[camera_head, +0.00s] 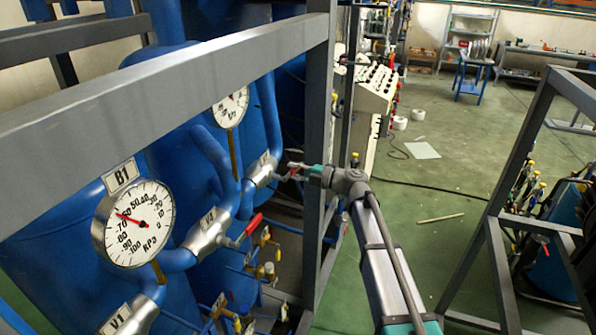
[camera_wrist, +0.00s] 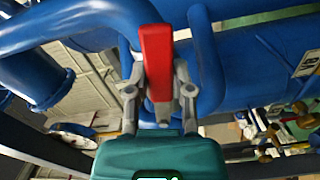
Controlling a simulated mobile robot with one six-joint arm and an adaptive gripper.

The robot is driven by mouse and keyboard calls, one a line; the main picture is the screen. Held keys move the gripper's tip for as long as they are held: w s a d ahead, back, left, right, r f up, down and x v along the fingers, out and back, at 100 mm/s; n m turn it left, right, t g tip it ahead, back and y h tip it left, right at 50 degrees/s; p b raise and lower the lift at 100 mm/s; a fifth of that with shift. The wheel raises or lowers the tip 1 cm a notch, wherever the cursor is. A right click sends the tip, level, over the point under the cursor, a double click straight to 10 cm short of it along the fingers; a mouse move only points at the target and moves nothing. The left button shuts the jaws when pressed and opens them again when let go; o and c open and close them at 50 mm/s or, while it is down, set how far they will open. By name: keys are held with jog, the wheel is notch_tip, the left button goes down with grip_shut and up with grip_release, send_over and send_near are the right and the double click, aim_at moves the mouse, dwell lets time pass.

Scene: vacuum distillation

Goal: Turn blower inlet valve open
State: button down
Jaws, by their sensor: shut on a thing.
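My gripper (camera_head: 292,170) reaches from the right, past a grey frame post, to the farthest silver valve (camera_head: 262,170) on the blue pipework. In the wrist view my gripper (camera_wrist: 160,95) is shut on a red valve handle (camera_wrist: 157,55), with one grey finger on each side of it. The handle's upper end sticks out beyond the fingers. In the head view only a bit of red shows between the fingers. The tag on this valve is too small to read. A nearer valve tagged V2 (camera_head: 207,235) has its own red handle (camera_head: 252,226).
A grey beam (camera_head: 165,88) and a grey post (camera_head: 318,150) stand close to my arm. Gauge B1 (camera_head: 134,224) and another gauge (camera_head: 231,107) are at the left. Another frame (camera_head: 500,265) is at the right. Green floor (camera_head: 440,190) lies open between.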

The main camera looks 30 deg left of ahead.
jog(key=shift+w+a, duration=0.1)
jog(key=shift+w, duration=0.05)
jog(key=shift+c, duration=2.4)
grip_release()
jog(key=shift+f, duration=0.1)
jog(key=shift+d, duration=0.35)
jog(key=w+d, duration=0.1)
jog(key=d, duration=1)
jog(key=shift+w, duration=0.35)
